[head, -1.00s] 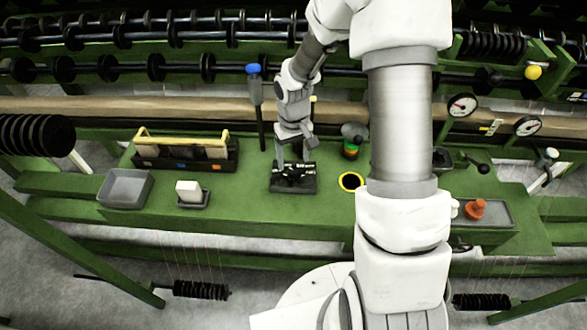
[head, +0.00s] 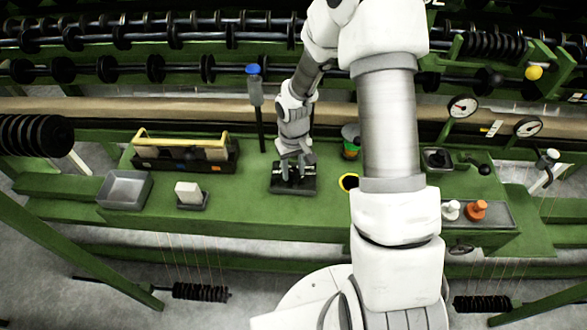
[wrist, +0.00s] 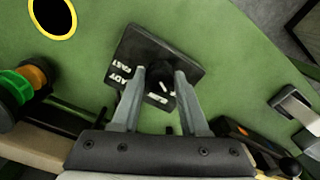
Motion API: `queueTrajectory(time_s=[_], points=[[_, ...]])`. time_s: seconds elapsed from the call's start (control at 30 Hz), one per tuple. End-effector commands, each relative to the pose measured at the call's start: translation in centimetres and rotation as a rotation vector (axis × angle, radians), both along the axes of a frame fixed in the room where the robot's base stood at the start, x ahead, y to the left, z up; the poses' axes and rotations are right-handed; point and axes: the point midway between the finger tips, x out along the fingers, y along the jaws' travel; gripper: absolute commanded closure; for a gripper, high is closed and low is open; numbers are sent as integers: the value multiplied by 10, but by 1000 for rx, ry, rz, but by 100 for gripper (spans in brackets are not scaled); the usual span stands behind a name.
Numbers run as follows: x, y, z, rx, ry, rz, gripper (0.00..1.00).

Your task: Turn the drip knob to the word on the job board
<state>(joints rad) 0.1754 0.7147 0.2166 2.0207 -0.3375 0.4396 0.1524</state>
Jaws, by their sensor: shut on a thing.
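The drip knob (wrist: 158,92) is black with a white mark and sits on a black dial plate (wrist: 135,48). The plate (head: 294,191) lies on the green bench in the head view. White lettering on the plate shows "FAST" and a word ending in "ADY"; other lettering is hidden or too small. My gripper (wrist: 160,74) has a finger on each side of the knob and is shut on it. In the head view my gripper (head: 293,178) reaches down onto the plate, and its fingers partly cover the knob. I cannot make out a job board in these frames.
Left of the plate are a white block (head: 188,191), a grey tray (head: 125,188) and a yellow-handled box (head: 181,135). A blue-topped post (head: 254,85) stands behind. Bench between block and plate is clear.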

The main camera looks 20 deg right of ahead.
Motion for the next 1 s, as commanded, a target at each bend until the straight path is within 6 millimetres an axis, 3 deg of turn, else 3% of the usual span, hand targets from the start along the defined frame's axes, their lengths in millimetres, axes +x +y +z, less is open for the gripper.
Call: queueTrajectory(time_s=[0.03, 0.1, 0.47, 1.0], points=[[0, 0, 0, 0, 0, 0, 91], [0, 0, 0, 0, 0, 0, 100], [0, 0, -1, -1, 0, -48, 100], [0, 0, -1, 0, -1, -436, 100]])
